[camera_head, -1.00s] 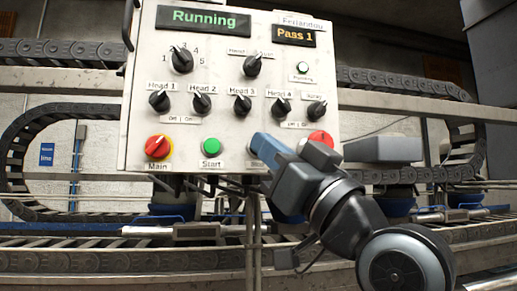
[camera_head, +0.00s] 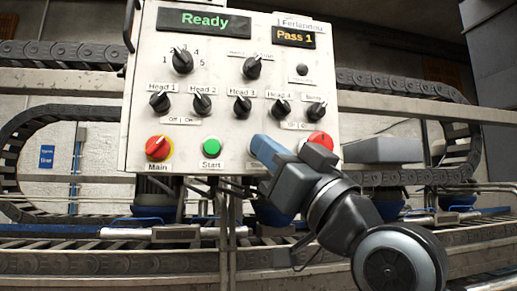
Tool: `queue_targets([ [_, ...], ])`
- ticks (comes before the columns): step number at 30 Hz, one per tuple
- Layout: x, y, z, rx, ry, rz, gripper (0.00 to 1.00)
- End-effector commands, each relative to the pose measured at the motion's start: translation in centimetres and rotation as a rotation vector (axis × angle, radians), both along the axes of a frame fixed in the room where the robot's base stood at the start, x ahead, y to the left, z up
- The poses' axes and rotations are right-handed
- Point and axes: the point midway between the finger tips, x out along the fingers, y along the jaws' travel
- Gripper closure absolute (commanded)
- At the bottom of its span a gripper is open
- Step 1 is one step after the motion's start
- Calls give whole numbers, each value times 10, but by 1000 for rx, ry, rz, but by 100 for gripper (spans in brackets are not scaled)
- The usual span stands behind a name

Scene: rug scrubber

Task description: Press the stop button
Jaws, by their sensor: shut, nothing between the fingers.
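The white control panel (camera_head: 225,125) faces me, and its green display (camera_head: 204,20) reads "Ready". My gripper (camera_head: 259,146) is shut and empty, with its blue tip at the panel's lower edge, just right of the green Start button (camera_head: 211,146). The tip covers the spot right of Start, where a label is partly hidden; I see no stop button there, and contact cannot be told. A red button (camera_head: 319,139) shows further right, partly covered by my gripper's body.
A red and yellow Main switch (camera_head: 158,147) is at the panel's lower left. Black knobs fill the middle rows. The small round lamp (camera_head: 302,69) is dark, and an orange display (camera_head: 294,37) reads "Pass 1". Rails and cable chains (camera_head: 70,52) run behind and below.

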Motion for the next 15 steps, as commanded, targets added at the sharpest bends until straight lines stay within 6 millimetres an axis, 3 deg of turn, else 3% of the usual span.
queue_targets([
  [15,-8,-2,1,1,-1,1,100],
])
